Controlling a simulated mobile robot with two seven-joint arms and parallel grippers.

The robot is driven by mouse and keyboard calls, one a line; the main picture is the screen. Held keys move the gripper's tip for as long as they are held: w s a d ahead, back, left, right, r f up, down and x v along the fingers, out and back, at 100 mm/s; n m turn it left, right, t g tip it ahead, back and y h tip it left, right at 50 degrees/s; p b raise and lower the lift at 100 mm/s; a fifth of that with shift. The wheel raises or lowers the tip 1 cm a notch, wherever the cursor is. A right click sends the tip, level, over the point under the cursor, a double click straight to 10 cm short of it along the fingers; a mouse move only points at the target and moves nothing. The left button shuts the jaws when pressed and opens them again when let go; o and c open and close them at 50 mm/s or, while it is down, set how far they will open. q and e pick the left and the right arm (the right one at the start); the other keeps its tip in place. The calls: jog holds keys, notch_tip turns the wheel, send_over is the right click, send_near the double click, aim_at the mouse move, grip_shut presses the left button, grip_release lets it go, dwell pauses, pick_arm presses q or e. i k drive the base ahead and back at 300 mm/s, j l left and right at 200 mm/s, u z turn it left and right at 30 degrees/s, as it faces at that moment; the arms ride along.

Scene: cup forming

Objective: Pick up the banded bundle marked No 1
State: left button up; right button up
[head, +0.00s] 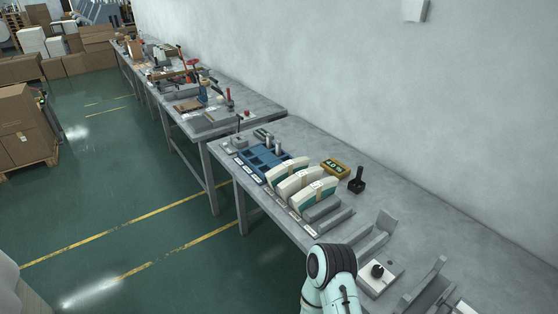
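Several curved cream-and-teal bundles stand side by side in a grey rack (325,208) on the near table. Three show: a far bundle (286,168), a middle bundle (298,181) and a near bundle (314,193). Each has a tan band around its middle. The markings are too small to read, so I cannot tell which is No 1. One of my arms rises from the bottom edge, in front of the table and nearer than the bundles. Neither of my grippers is in view.
Beyond the bundles is a blue compartment tray (262,157). A yellow box (334,167) and a black-handled tool (357,181) stand behind them. Grey fixtures (425,285) fill the near table end. A wall (330,70) bounds the right; green floor (110,200) lies open left.

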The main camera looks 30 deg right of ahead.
aim_at(281, 172)
jog(key=i+j+z, duration=0.1)
jog(key=i+z, duration=0.25)
jog(key=i+j+z, duration=0.5)
jog(key=i+z, duration=0.15)
jog(key=i, duration=0.15)
